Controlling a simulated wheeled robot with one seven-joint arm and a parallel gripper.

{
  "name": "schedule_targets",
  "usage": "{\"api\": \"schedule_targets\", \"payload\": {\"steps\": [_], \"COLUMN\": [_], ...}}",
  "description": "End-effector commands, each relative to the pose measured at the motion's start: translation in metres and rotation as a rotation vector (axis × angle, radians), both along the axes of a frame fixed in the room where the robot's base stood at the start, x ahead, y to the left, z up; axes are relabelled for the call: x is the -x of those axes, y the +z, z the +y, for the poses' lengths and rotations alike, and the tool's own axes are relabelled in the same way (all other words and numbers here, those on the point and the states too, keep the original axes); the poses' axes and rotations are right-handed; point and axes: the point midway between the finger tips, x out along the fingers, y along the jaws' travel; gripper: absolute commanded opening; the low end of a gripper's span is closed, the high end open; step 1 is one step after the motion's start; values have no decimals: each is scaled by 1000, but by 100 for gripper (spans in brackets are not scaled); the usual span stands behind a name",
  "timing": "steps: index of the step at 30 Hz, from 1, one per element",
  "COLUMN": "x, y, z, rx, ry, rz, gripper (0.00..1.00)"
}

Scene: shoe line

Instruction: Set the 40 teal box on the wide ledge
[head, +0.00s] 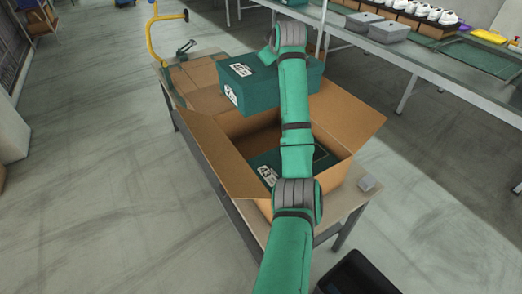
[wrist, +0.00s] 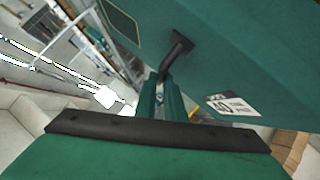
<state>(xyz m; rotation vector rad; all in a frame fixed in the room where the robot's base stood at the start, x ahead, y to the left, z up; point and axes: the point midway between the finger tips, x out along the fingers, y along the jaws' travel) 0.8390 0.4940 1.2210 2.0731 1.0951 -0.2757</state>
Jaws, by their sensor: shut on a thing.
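The 40 teal box (head: 285,83) is held in the air above an open cardboard carton, near its far end. In the wrist view the box (wrist: 235,55) fills the upper right, and its white label reads 40. My gripper (wrist: 170,70) is shut on this box; in the head view my arm covers part of the box and most of the grip. A second teal box (head: 262,160) with a white label lies inside the carton (head: 222,160). I cannot tell which surface is the wide ledge.
A long bench (head: 400,48) with white shoes and grey boxes runs along the back right. The floor at left is clear. A yellow-handled cart (head: 152,30) stands behind.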

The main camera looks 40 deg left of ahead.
Motion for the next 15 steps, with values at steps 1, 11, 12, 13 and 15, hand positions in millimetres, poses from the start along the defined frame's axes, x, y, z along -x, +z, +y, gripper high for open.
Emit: {"api": "schedule_targets", "payload": {"steps": [1,11,12,13,15], "x": [3,16,16,17,17], "y": [-6,-41,-42,-43,-43], "z": [3,12,12,12,12], "rx": [-3,-5,-5,-6,-6], "ry": [10,45,46,46,46], "rz": [-3,-4,-5,-6,-6], "gripper": [0,0,0,0,0]}}
